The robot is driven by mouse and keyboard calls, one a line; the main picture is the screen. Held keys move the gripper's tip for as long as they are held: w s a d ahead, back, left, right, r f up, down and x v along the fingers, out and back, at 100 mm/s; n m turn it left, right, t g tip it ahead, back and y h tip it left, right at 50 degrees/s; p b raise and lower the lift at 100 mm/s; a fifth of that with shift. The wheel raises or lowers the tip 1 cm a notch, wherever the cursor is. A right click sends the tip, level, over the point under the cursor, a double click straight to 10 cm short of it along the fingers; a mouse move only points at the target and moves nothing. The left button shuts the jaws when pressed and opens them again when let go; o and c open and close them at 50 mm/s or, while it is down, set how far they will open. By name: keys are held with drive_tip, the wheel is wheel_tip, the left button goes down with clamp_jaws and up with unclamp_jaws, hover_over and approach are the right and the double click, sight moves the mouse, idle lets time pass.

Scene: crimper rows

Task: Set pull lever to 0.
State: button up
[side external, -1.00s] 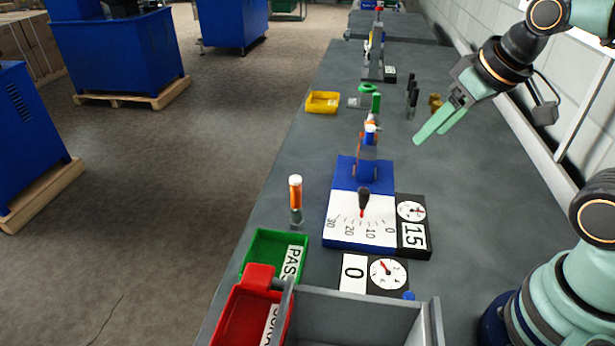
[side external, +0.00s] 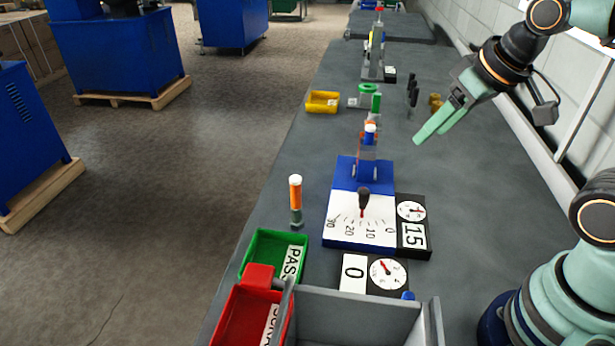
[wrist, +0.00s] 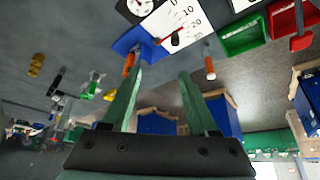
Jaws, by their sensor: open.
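The pull lever has a black knob (side external: 364,195) and a red pointer, standing over a white scale plate (side external: 343,227) on a blue base (side external: 359,172). The scale reads 30, 20, 10, 0 from left to right. The pointer sits between 20 and 10. The black box beside it shows a dial and a card reading 15 (side external: 413,236). My gripper (side external: 422,138) is open and empty, above the bench, behind and to the right of the lever. In the wrist view the lever knob (wrist: 176,40) shows beyond the open fingers (wrist: 162,74).
A green bin (side external: 262,247), a red bin (side external: 240,310) and a box with a 0 card (side external: 353,274) lie in front. A yellow bin (side external: 322,102) and small parts stand behind. Bench between gripper and lever looks clear.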

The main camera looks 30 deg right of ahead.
drive_tip(key=n+g, duration=0.5)
drive_tip(key=g, duration=0.1)
hover_over(365, 191)
wheel_tip(365, 191, down, 6)
wheel_tip(365, 191, down, 12)
drive_tip(key=shift+s, duration=0.1)
idle(0.3)
clamp_jaws()
idle(1.4)
